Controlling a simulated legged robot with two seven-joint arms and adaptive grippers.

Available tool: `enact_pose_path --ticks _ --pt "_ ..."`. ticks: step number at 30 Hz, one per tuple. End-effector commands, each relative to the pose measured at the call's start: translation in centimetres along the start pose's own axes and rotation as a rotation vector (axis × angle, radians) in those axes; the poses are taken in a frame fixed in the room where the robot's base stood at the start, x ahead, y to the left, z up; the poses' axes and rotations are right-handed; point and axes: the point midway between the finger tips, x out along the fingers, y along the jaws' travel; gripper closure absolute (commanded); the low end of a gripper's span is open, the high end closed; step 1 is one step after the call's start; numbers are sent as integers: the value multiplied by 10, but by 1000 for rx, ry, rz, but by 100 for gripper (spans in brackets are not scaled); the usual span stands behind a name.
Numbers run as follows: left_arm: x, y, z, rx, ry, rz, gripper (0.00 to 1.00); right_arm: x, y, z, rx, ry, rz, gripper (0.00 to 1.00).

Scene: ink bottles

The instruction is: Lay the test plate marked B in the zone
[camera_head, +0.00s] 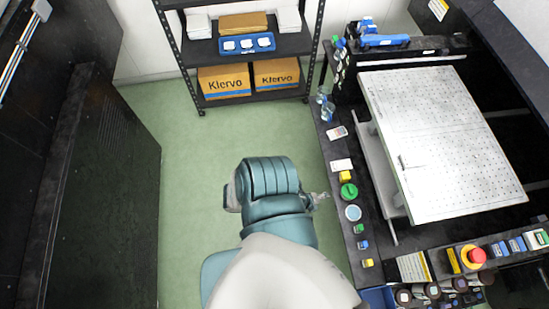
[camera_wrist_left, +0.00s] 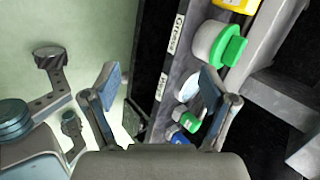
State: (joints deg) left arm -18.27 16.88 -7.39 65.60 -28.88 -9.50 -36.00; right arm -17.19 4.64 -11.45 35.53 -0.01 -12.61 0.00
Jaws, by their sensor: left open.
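No plate with a readable B shows in either view, and I cannot make out a marked zone. A blue tray (camera_head: 247,44) on the back shelf holds several small white pieces, too small to read. A large pale perforated board (camera_head: 440,140) lies on the machine at the right. In the left wrist view my left gripper (camera_wrist_left: 160,78) is open, with nothing between its fingers. It is beside the bench strip with jars and labels. In the head view only a small part of it (camera_head: 319,198) shows past my teal arm. My right gripper is not in view.
A red button (camera_head: 474,256) is at lower right. A shelf (camera_head: 290,45) with Klervo boxes stands at the back. Green floor (camera_head: 185,180) is clear.

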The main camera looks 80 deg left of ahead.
Motion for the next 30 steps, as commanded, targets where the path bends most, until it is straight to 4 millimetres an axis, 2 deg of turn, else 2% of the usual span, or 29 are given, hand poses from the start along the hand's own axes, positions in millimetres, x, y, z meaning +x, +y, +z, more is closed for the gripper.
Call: enact_pose_path --ticks 1,3,6,9,10,12,15,30 --pt "-1 58 -12 -204 -15 112 15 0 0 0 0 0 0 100" --pt "-11 127 -28 -474 -63 248 15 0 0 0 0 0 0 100" --pt "-33 205 -50 -787 -157 401 15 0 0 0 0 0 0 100" --pt "-55 256 -68 -998 -248 499 15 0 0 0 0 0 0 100" --pt "-60 266 -71 -1043 -270 518 15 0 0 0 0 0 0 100" --pt "-70 283 -77 -1113 -308 549 15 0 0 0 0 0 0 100" --pt "-75 292 -80 -1154 -331 566 15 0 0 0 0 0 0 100" --pt "-75 291 -80 -1152 -331 564 15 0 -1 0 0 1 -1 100"
